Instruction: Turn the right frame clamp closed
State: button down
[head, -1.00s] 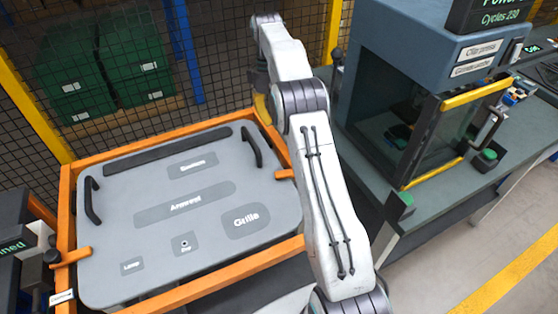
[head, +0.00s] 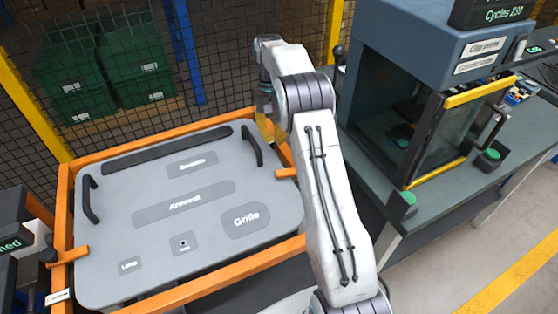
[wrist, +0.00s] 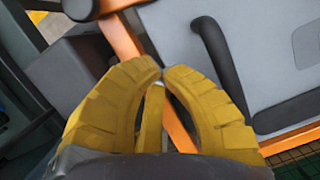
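The grey panel (head: 150,240) labelled Grille and Armrest lies in an orange frame (head: 66,200). The right frame clamp (head: 286,174) is an orange tab at the frame's right side, its inner end at the panel edge; my arm hides its outer part. In the wrist view the clamp (wrist: 118,4) shows at the top edge, with a grey round knob (wrist: 80,8) beside it. My gripper (wrist: 160,74) has its yellow fingertips almost together, with nothing clearly held, over the frame's right rail, short of the clamp. In the head view my gripper (head: 268,132) is partly hidden.
The left clamp (head: 68,257) is an orange tab across the left rail. A black handle (head: 252,147) stands on the panel near my gripper. A clip press (head: 430,90) on a bench (head: 450,185) is to the right. A mesh fence (head: 225,50) stands behind.

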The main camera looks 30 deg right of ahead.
aim_at(279, 167)
jog(key=p+x, duration=0.2)
jog(key=x, duration=0.1)
jog(key=shift+s, duration=0.15)
jog(key=shift+s+f+p, duration=0.2)
jog(key=shift+f+p, duration=0.1)
jog(key=shift+f, duration=0.05)
jog(key=s+p, duration=0.2)
jog(key=shift+s+a+p, duration=0.1)
jog(key=shift+a+p, duration=0.25)
jog(key=shift+p, duration=0.05)
jog(key=shift+s+a+f+p, duration=0.15)
jog(key=shift+s+p, duration=0.45)
jog(key=shift+p, duration=0.15)
jog(key=shift+s+f+b, duration=0.1)
jog(key=shift+f+b, duration=0.05)
jog(key=shift+b, duration=0.2)
